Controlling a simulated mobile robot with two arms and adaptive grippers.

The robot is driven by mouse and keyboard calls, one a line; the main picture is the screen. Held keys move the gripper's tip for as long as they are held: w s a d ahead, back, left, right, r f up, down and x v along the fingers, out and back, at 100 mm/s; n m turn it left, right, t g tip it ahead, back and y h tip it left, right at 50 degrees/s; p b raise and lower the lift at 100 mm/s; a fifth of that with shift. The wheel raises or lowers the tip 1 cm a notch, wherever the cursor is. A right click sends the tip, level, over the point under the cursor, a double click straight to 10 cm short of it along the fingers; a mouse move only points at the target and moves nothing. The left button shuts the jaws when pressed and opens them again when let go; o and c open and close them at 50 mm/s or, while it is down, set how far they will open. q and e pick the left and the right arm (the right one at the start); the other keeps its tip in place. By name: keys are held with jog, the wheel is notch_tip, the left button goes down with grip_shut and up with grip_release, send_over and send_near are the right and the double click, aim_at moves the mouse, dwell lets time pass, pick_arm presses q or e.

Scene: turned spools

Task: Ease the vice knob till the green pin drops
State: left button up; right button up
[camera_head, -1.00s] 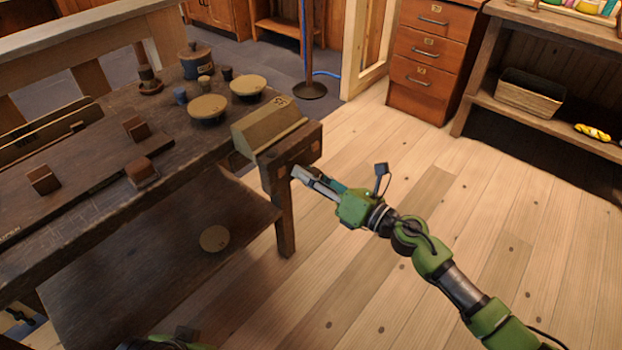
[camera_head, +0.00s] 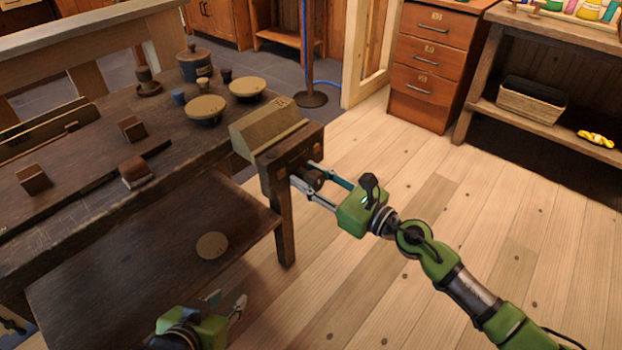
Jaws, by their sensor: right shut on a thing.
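The vice (camera_head: 268,182) is a dark wooden block at the near right corner of the workbench. Its dark round knob (camera_head: 315,178) sticks out of the face toward the right. My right gripper (camera_head: 305,177) has its two fingers on either side of the knob and is shut on it. My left gripper (camera_head: 226,301) is open and empty, low in front of the bench's lower shelf. I cannot make out a green pin anywhere. A tan sloped block (camera_head: 268,126) sits on top at the vice end.
The dark workbench (camera_head: 75,215) carries round tan-topped pieces (camera_head: 206,106), small brown blocks (camera_head: 134,171) and a lidded pot (camera_head: 194,66). A tan disc (camera_head: 211,245) lies on the lower shelf. A drawer cabinet (camera_head: 433,65) and shelf with a basket (camera_head: 530,102) stand behind.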

pick_arm(q)
jog(key=shift+w+d+r, duration=0.1)
jog(key=shift+w+r, duration=0.1)
jog(key=shift+w, duration=0.1)
pick_arm(e)
jog(key=shift+r, duration=0.2)
jog(key=o, duration=0.9)
jog(key=shift+o, duration=1.2)
jog(key=shift+w+a+f, duration=0.1)
jog(key=shift+a, duration=0.05)
jog(key=shift+f, duration=0.1)
pick_arm(q)
jog(key=shift+f, duration=0.1)
